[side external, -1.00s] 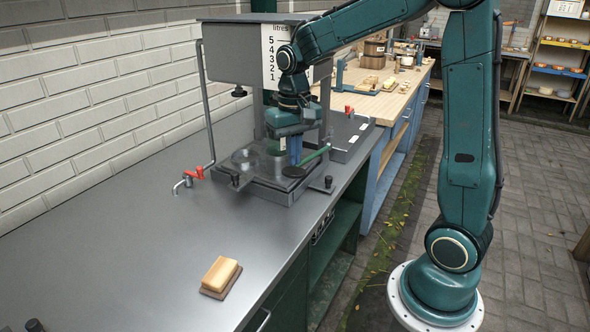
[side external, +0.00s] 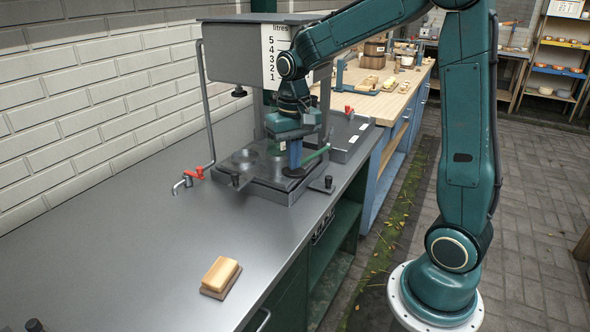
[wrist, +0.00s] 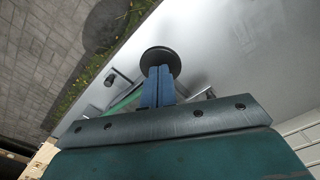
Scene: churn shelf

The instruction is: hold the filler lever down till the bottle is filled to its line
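The filler (side external: 240,55) stands on the counter, a grey tank with a litres scale over a metal base. Its lever (side external: 317,156) is a green bar with a dark round pad (side external: 295,171) at its end. The pad also shows in the wrist view (wrist: 157,55), just beyond my fingertips. My gripper (side external: 295,165) points down with its blue fingers together, tips at or on the pad; I cannot tell if they press it. Nothing shows between the fingers in the wrist view (wrist: 159,70). The bottle, its fill line and its level cannot be made out behind my gripper.
A red-handled tap (side external: 190,177) is at the left of the filler. A wooden bench (side external: 385,100) with dairy tools stands behind. The counter's left part is clear.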

